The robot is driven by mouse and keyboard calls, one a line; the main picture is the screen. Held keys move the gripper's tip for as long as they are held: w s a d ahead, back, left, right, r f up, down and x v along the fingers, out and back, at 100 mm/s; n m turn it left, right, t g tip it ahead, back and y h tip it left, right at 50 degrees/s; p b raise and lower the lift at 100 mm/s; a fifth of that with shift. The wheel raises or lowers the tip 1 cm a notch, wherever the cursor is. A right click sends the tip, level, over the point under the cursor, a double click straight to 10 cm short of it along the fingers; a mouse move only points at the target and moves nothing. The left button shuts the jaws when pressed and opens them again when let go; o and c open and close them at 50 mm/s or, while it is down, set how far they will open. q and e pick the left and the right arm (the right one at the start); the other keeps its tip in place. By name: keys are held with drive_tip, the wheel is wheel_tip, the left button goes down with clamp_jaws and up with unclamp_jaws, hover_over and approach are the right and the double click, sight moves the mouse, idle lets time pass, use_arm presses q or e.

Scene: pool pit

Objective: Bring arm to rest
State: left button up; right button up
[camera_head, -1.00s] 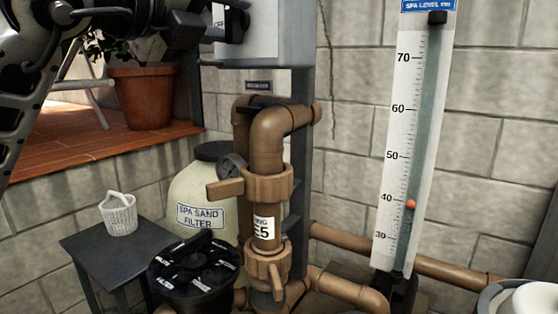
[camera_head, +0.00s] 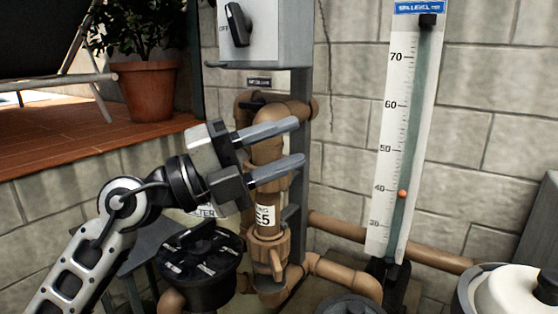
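My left arm comes in from the lower left. Its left gripper (camera_head: 300,142) is open, with its two grey fingers apart and pointing right. No object shows between the fingertips. The gripper is in front of the brown pipe stack (camera_head: 266,236) and hides part of it, including much of its label. The arm also hides most of the spa sand filter. My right gripper is not in view.
A grey switch box (camera_head: 272,35) with a black knob hangs above the gripper. A black multi-port valve (camera_head: 203,267) sits below it. A spa level gauge (camera_head: 395,130) with an orange marker stands right. A potted plant (camera_head: 148,90) is on the tiled ledge.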

use_arm(q)
drive_tip(key=a+f+n+t+y, duration=0.4)
drive_tip(key=f+n+y, duration=0.1)
drive_tip(key=f+n, duration=0.45)
drive_tip(key=s+a+f+n+t+y, duration=0.1)
drive_tip(key=a+f+n+t+y, duration=0.3)
drive_tip(key=f+n, duration=0.55)
drive_tip(key=a+f+n+t+y, duration=0.45)
drive_tip(key=f+n, duration=0.35)
drive_tip(key=f, duration=0.2)
drive_tip(key=s+a+f+n+g+y, duration=0.1)
drive_tip(key=s+f+n+g, duration=0.1)
drive_tip(key=s+f+g, duration=0.2)
drive_tip(key=s+a+f+n+g+y, duration=0.1)
drive_tip(key=s+f+g, duration=0.3)
drive_tip(key=s+f, duration=0.7)
wheel_tip(320, 180, down, 5)
drive_tip(key=shift+s+a+r+n+y, duration=0.15)
drive_tip(key=shift+s+r+n+y, duration=0.1)
drive_tip(key=shift+n+y, duration=0.6)
